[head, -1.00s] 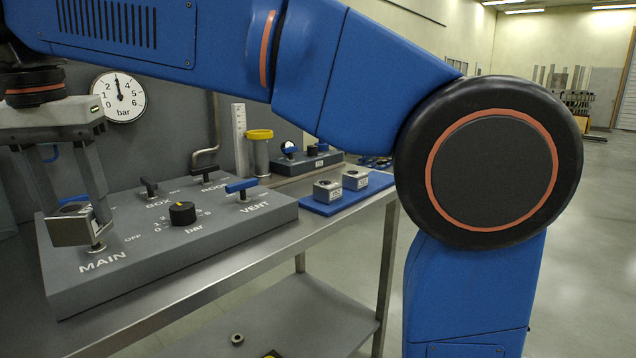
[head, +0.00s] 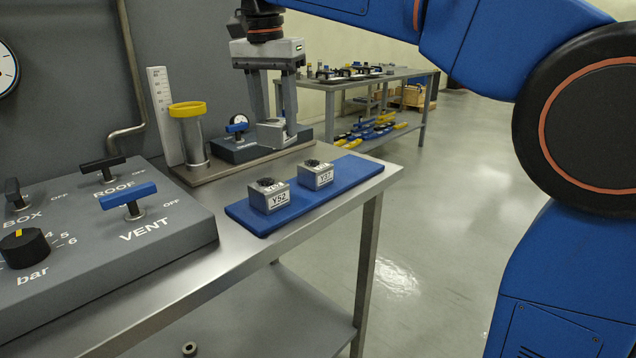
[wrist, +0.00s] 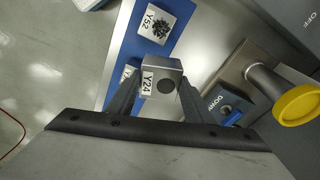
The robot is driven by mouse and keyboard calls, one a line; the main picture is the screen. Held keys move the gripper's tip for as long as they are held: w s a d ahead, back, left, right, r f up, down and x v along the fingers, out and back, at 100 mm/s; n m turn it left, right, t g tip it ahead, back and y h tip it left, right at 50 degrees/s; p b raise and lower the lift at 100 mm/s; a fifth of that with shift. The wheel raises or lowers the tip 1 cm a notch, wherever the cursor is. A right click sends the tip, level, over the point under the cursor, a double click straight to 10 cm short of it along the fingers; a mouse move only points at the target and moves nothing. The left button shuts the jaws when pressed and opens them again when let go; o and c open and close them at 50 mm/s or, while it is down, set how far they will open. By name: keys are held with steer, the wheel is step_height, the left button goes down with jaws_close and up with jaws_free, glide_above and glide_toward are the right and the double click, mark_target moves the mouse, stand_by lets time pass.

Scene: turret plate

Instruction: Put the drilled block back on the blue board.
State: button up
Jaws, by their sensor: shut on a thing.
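My gripper (head: 274,126) is shut on a grey drilled block (head: 271,136), held in the air behind the blue board in the head view. In the wrist view the held block (wrist: 172,68) shows a label reading Y24 and a dark round hole, between the two fingers. The blue board (head: 354,167) lies on the bench. It carries two similar grey blocks: one labelled Y52 (head: 269,198) and another (head: 316,175) further right, its label hard to read. Bare board shows at its right end. The wrist view also shows the blue board (wrist: 141,43), partly hidden.
A grey panel (head: 75,270) with a blue VENT handle (head: 128,195) and black handles stands left of the board. Behind are a yellow-rimmed cylinder (head: 191,140), a white scale (head: 165,115) and a dark gauge box (head: 228,150). The bench's front edge is close.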

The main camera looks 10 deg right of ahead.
steer(key=w+d+m, duration=0.2)
steer(key=w+d, duration=0.1)
steer(key=d, duration=0.5)
steer(key=w+d+m, duration=0.2)
steer(key=w+d, duration=0.2)
steer(key=d, duration=0.3)
glide_above(342, 170)
steer(key=shift+s+a+f, duration=0.15)
steer(key=shift+f, duration=2.4)
steer(key=shift+s+a+f, duration=0.15)
steer(key=shift+f, duration=2.35)
steer(key=shift+f, duration=0.1)
steer(key=o, duration=1.5)
steer(key=r, duration=0.8)
steer(key=s+a+r, duration=0.1)
steer(key=r, duration=0.3)
steer(key=shift+a, duration=0.1)
